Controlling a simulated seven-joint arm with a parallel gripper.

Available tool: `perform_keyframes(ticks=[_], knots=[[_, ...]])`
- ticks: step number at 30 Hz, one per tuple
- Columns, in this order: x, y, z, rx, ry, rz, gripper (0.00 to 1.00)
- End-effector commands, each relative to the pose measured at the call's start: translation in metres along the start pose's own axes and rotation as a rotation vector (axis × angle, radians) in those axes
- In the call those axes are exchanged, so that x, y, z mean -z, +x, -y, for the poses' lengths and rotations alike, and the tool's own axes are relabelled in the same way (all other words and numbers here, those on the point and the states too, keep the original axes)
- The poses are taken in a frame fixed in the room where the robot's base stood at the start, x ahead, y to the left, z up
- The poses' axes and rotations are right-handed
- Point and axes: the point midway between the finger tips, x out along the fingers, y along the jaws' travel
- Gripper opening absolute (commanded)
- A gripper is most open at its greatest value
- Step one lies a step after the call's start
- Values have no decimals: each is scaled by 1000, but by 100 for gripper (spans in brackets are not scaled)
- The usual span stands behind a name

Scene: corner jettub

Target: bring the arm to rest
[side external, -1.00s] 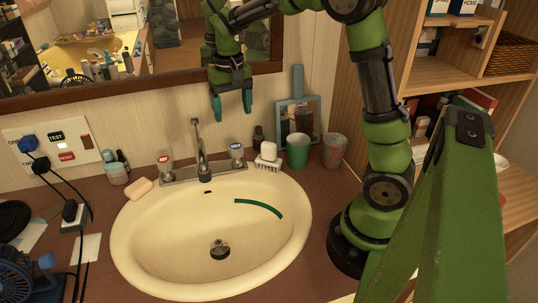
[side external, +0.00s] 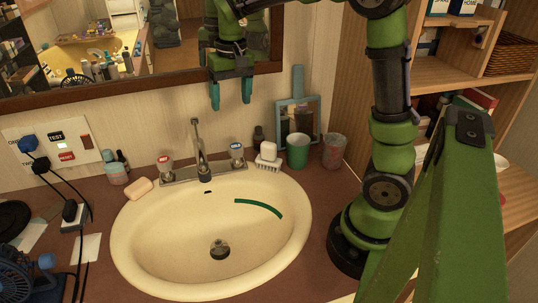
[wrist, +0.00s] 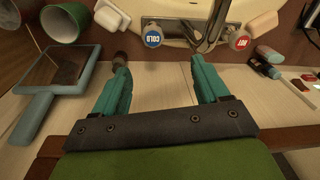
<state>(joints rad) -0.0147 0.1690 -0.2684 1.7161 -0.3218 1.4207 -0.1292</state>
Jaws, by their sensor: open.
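My gripper (side external: 231,95) is raised above and behind the sink, in front of the mirror's lower edge, with its teal fingers pointing down. The fingers are apart with nothing between them. In the wrist view my gripper (wrist: 160,75) also shows open and empty, with the faucet (wrist: 207,38) and its blue COLD knob (wrist: 153,36) beyond the fingertips. My gripper touches nothing that I can see. A thin dark green curved strip (side external: 260,207) lies in the sink basin.
The oval sink (side external: 165,235) fills the counter's middle. A green cup (side external: 297,152), a grey-red cup (side external: 333,151), a brush (side external: 267,157) and a blue-framed hand mirror (side external: 284,110) stand right of the faucet. Soap (side external: 139,189) sits left. The wall mirror (side external: 175,75) is close to my gripper.

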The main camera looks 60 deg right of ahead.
Motion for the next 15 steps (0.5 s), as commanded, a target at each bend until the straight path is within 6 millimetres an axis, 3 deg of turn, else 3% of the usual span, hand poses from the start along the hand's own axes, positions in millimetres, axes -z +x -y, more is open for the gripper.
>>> perform_keyframes(ticks=[9, 15], knots=[[-104, -19, 22, 242, -105, -205, 74], [-162, -22, 22, 343, -159, -343, 74]])
